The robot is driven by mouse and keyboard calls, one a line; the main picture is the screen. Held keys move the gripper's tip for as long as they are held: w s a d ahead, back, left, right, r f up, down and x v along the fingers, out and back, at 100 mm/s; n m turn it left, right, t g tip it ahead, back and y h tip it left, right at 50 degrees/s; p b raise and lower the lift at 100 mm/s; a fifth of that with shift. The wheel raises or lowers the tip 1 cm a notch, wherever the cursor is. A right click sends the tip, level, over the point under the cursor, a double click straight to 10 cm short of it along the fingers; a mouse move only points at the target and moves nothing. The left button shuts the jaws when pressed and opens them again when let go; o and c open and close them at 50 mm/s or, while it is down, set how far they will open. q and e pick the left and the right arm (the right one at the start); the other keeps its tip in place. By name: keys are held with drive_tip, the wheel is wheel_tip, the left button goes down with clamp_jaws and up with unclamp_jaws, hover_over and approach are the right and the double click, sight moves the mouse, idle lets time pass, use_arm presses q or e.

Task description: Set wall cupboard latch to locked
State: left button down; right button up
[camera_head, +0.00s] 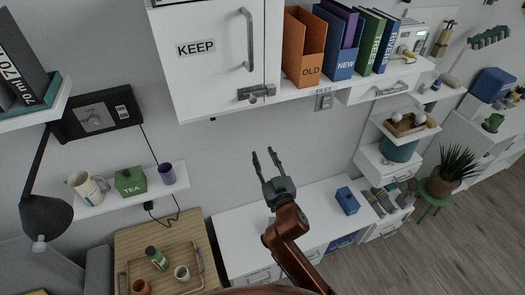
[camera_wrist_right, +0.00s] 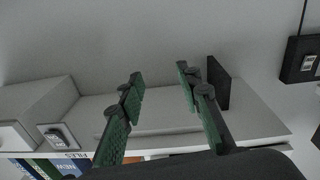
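The white wall cupboard (camera_head: 212,62) labelled KEEP is at the top middle of the head view, with a vertical handle (camera_head: 247,40). Its metal latch (camera_head: 257,92) is at the door's lower right corner, and its exact setting is too small to tell. My right gripper (camera_head: 263,152) is below the latch, apart from it, with fingers pointing up. It is open and empty, and its spread fingers also show in the wrist view (camera_wrist_right: 159,73). The latch cannot be made out clearly in the wrist view. My left gripper is out of view.
Orange, blue and green files (camera_head: 340,45) stand on the shelf right of the cupboard. A wall switch (camera_head: 324,101) is below them. A small shelf (camera_head: 120,198) with a teapot-like jug, tea box and purple cup is at left. The wall between gripper and latch is clear.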

wheel_tip(320, 180, down, 9)
drive_tip(key=w+d+g, duration=0.1)
drive_tip(key=shift+w+d+h, duration=0.3)
drive_tip(key=shift+w+h, duration=0.1)
